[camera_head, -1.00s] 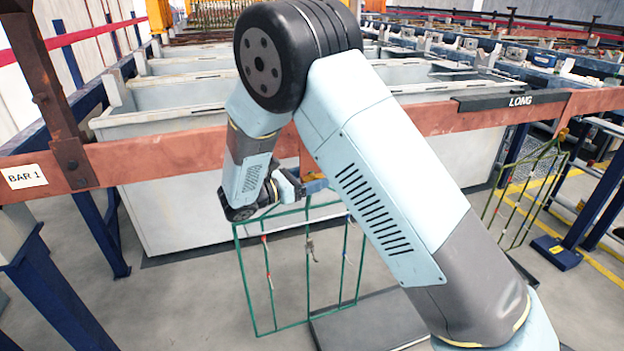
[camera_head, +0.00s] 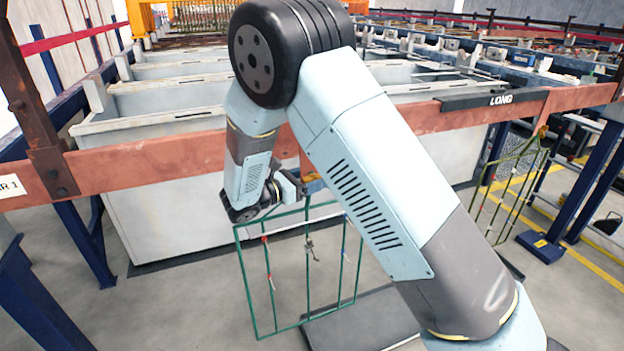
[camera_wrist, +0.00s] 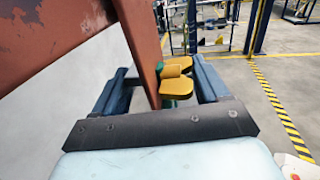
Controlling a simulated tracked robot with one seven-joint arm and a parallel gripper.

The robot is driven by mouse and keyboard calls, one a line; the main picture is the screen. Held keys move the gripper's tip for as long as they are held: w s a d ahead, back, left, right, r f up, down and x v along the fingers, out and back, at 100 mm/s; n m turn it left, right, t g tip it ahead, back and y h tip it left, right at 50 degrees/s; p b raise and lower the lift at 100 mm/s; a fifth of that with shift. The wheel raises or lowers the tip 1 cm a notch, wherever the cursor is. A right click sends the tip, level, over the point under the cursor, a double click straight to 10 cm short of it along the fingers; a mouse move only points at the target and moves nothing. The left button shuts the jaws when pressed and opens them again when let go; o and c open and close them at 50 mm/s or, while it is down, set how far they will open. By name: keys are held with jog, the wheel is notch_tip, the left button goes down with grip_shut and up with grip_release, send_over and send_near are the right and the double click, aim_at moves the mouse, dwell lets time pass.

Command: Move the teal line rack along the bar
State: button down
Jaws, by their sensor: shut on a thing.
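The teal line rack (camera_head: 308,262) is a thin wire frame with small clips on its wires. It hangs upright below the copper-red bar (camera_head: 160,154) in the head view. My gripper (camera_head: 300,188) is at the top of the rack, just under the bar. In the wrist view, the blue fingers of my gripper (camera_wrist: 163,84) stand on both sides of the rack's yellow-orange grip pieces (camera_wrist: 176,83), with a bit of green beside them. The bar (camera_wrist: 140,45) runs close by these pieces. The hook's contact with the bar is unclear.
An olive-green rack (camera_head: 515,190) hangs further right on the bar. Grey tanks (camera_head: 165,215) stand behind the bar. A rusty post (camera_head: 40,135) is at left. A dark slab (camera_head: 365,322) lies below.

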jog(key=shift+s+x, duration=0.25)
jog(key=shift+x, duration=1.45)
jog(key=shift+d+r, duration=0.15)
jog(key=shift+d, duration=0.2)
jog(key=s+d+x, duration=0.1)
jog(key=x, duration=1)
jog(key=shift+s+d, duration=0.25)
jog(key=shift+d, duration=0.1)
dwell(0.9)
jog(key=shift+d, duration=0.15)
dwell(0.4)
